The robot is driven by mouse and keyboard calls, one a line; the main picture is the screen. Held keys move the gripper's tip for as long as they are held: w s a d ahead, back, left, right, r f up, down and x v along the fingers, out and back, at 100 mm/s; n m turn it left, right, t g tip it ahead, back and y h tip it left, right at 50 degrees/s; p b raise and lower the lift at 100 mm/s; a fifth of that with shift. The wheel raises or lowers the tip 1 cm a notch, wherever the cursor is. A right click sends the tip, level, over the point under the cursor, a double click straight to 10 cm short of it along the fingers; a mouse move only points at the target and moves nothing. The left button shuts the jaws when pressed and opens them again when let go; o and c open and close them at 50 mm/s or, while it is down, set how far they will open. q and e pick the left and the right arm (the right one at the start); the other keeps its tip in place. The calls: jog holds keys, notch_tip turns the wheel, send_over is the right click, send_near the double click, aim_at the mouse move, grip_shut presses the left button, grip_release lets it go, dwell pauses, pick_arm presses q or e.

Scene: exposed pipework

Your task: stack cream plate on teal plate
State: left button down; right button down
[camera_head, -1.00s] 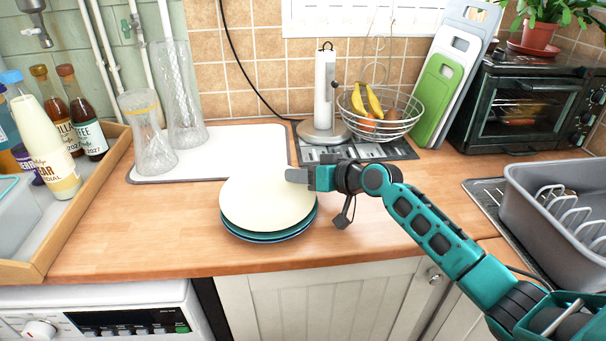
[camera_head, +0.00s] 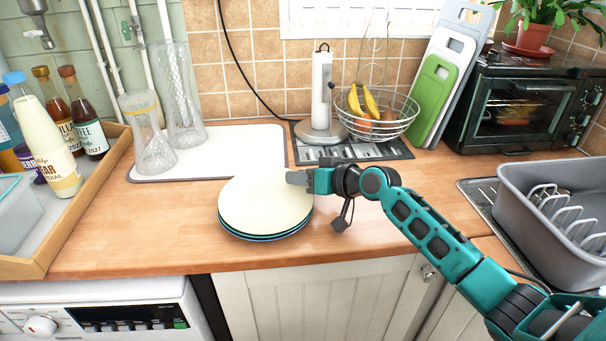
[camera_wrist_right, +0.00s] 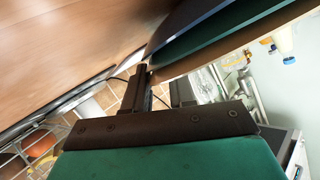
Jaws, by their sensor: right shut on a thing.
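The cream plate (camera_head: 264,203) lies on top of a small stack on the wooden counter in the head view. The rim of the teal plate (camera_head: 262,237) shows just beneath it, with a darker blue edge lower down. My right gripper (camera_head: 298,178) is shut on the far right rim of the cream plate. In the right wrist view, the plate edges (camera_wrist_right: 225,38) run close beside the fingers, and the wooden counter fills the upper left. How closely the cream plate rests on the teal one at the back is hidden. My left gripper is not in view.
A white tray (camera_head: 225,150) with two glass vases stands behind the plates. A paper towel holder (camera_head: 321,105) and wire fruit basket (camera_head: 378,118) stand at the back. A bottle crate (camera_head: 50,240) is at left, a grey dish rack (camera_head: 550,215) at right. The counter front is clear.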

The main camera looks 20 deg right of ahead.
jog(key=shift+s+a+f, duration=0.15)
jog(key=shift+s+f, duration=0.05)
jog(key=shift+s, duration=0.2)
jog(key=c, duration=1.2)
grip_release()
jog(key=shift+w, duration=0.1)
jog(key=shift+c, duration=0.2)
jog(key=o, duration=0.4)
jog(key=shift+r, duration=0.15)
jog(key=v, duration=1.2)
jog(key=shift+s+d+r, duration=0.1)
jog(key=shift+s+d, duration=0.15)
jog(key=shift+s, duration=0.05)
